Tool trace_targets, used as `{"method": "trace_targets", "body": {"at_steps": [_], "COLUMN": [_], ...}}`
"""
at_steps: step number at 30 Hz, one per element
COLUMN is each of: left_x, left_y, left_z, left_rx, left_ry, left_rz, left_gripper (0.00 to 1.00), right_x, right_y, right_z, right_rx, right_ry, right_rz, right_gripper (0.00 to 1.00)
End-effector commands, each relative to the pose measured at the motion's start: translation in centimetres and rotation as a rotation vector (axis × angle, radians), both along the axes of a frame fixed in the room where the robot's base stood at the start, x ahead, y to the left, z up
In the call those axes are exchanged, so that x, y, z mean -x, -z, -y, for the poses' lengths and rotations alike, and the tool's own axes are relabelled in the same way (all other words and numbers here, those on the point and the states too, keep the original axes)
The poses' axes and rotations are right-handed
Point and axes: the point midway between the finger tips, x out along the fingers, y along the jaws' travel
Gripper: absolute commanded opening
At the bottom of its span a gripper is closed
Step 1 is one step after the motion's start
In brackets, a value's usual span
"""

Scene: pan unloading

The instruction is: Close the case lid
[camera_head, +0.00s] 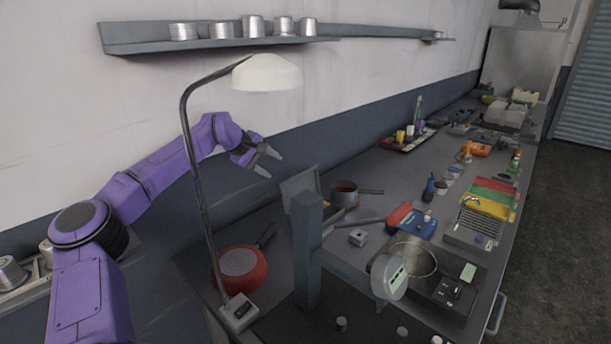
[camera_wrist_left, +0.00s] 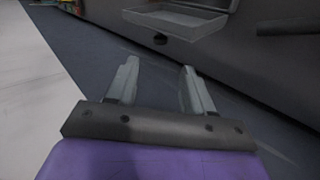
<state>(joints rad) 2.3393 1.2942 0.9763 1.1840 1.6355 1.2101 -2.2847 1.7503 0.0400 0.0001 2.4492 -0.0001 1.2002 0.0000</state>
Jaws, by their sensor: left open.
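In the head view, a grey upright panel (camera_head: 298,186), which looks like the raised case lid, stands on the bench just right of my left gripper. A dark post hides much of what is below it. In the left wrist view, a shallow grey open case (camera_wrist_left: 175,20) shows at the top, beyond the fingertips, cut off by the frame edge. My left gripper (camera_head: 271,165) is open and empty, held in the air left of the panel and apart from it. Its two fingers also show spread in the left wrist view (camera_wrist_left: 160,80). My right gripper is out of view.
A lamp (camera_head: 265,73) arches near my left arm. The dark post (camera_head: 307,255) stands in front of the panel. A red pan (camera_head: 240,270) and a pot (camera_head: 343,190) are on the bench. Tools crowd the right side. A shelf (camera_head: 205,45) with tins hangs above.

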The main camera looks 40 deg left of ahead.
Motion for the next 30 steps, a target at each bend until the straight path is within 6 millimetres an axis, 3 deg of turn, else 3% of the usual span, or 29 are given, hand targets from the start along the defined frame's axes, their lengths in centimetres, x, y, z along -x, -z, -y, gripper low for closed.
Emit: {"method": "trace_targets", "body": {"at_steps": [5,18,28,29,30], "left_x": [-0.7,-7.0,-7.6,-7.6,-7.6], "left_y": [0.9,7.0,7.6,7.6,7.6], "left_z": [0.1,1.3,1.5,1.5,1.5], "left_rx": [0.0,-0.001,0.0,0.0,0.0], "left_ry": [-0.001,0.002,0.003,0.003,0.003], "left_rz": [-0.003,-0.004,0.0,0.0,0.0], "left_gripper": [0.52,0.52,0.52,0.48,0.35], "right_x": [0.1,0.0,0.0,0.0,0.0], "right_y": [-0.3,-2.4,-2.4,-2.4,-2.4], "right_z": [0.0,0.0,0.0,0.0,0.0], "right_rx": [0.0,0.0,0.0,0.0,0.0], "right_ry": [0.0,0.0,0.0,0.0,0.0], "right_rz": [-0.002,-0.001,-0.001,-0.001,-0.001], "right_gripper": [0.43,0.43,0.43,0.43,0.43]}}
